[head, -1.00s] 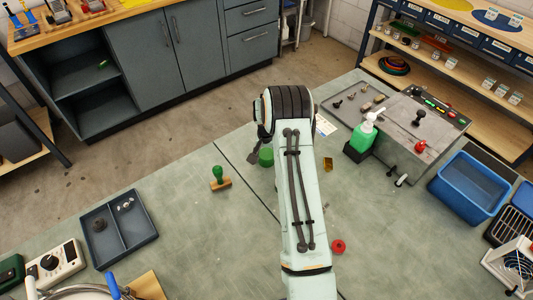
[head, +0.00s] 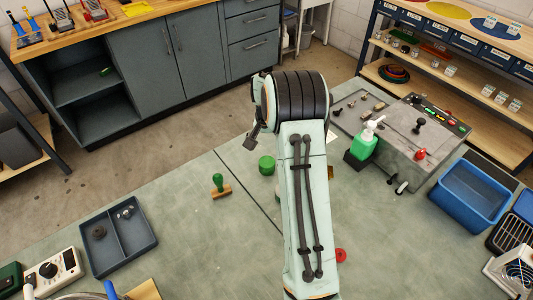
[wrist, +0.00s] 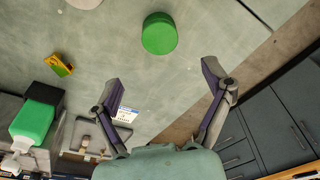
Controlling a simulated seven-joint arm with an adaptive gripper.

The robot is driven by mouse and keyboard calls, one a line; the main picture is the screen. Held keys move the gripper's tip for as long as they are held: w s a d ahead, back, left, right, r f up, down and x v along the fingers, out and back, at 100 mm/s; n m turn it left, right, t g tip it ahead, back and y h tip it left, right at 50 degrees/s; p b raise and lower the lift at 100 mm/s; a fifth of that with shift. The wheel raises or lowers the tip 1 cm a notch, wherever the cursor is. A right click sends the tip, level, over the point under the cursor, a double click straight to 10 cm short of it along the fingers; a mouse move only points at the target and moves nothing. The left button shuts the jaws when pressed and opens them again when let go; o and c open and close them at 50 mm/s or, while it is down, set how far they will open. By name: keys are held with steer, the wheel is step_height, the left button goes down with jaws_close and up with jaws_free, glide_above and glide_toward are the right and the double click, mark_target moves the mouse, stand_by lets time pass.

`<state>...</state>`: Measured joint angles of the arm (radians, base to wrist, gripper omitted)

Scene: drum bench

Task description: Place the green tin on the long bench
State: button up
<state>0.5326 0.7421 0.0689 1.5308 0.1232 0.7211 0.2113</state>
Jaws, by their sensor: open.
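The green tin (head: 267,165) stands on the grey-green bench top (head: 190,237), just left of my arm in the head view. In the wrist view the tin (wrist: 159,33) is upright and apart from my jaws, beyond the gap between the fingertips. My gripper (wrist: 162,80) is open with nothing between its fingers. In the head view only a dark part of it shows past the arm. A second bench with a wooden top (head: 130,29) over grey cabinets stands at the back left. The pictures do not settle which one is the long bench.
A green-handled stamp (head: 220,187) stands left of the tin. A green spray bottle (head: 364,141) and a control box (head: 405,140) are to the right, with a blue bin (head: 470,193) beyond. A yellow item (wrist: 60,65) lies near the tin. Open floor separates the benches.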

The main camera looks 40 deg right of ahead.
steer(key=s+a+r+n+y, duration=0.1)
steer(key=s+a+r+n, duration=0.2)
steer(key=s+a+r, duration=0.35)
steer(key=s+a+r+n, duration=0.2)
steer(key=s+a+r, duration=0.2)
steer(key=a+r, duration=0.45)
steer(key=s+a+f+n, duration=0.1)
steer(key=s+a+n, duration=0.1)
steer(key=s+a, duration=0.3)
steer(key=s+a+n+g+y, duration=0.1)
steer(key=s+a+n, duration=0.2)
steer(key=s, duration=1)
steer(key=shift+a+f, duration=0.4)
steer(key=shift+a, duration=0.65)
